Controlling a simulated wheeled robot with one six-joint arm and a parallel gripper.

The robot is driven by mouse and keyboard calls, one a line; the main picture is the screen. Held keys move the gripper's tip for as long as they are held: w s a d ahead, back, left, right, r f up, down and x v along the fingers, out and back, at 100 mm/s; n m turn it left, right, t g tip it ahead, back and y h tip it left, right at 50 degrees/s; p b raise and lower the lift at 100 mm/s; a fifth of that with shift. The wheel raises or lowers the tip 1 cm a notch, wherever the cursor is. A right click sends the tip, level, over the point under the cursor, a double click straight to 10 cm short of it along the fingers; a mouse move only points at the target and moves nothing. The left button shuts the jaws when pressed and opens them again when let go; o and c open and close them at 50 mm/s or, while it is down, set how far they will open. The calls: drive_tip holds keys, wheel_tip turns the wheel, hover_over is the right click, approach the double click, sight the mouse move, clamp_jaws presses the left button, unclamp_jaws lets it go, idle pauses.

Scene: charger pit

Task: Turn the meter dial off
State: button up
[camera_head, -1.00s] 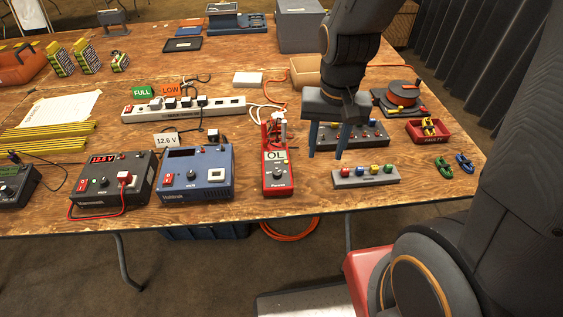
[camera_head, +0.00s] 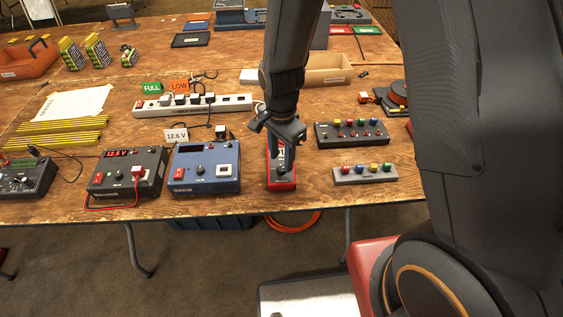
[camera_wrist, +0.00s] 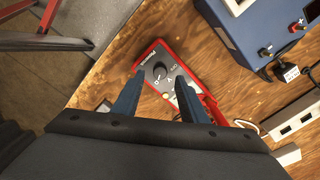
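The red meter (camera_head: 283,186) lies on the wooden table, partly hidden behind my gripper in the head view. In the wrist view the meter (camera_wrist: 153,53) shows its grey face and black round dial (camera_wrist: 160,70) with a pale pointer mark. My gripper (camera_head: 281,148) is above the meter, pointing down. In the wrist view its two blue fingers are apart, and the dial appears between the fingertips (camera_wrist: 158,72). Nothing is held. Whether the fingers touch the dial cannot be told. The meter's display is hidden in the head view.
A blue power supply (camera_head: 204,168) stands close left of the meter, with a black unit (camera_head: 128,172) beyond it. A grey block with coloured knobs (camera_head: 365,174) and a dark switch panel (camera_head: 352,134) are to the right. A white power strip (camera_head: 190,107) lies behind.

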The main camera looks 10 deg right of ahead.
sight(281, 168)
drive_tip(key=shift+f, duration=1.7)
clamp_jaws()
